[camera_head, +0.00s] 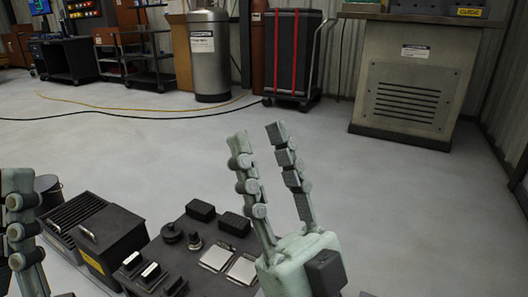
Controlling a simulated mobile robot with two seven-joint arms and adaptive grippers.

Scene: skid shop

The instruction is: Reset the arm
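My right gripper (257,138) stands in the lower middle of the head view with its fingers pointing up. Its two fingers are apart, with clear floor showing between them, and nothing is held. My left gripper (20,215) is at the lower left edge, and only part of it shows. One jointed finger is visible, pointing up. The rest is cut off by the frame, so I cannot tell how its fingers stand or whether it holds anything.
A dark low unit (140,262) with knobs, switches and pale plates is at the lower left, beside a vented dark box (75,215). A steel cylinder (210,60), a wheeled black case (292,50) and a vented cabinet (410,85) stand behind. Grey floor between is clear except for cables.

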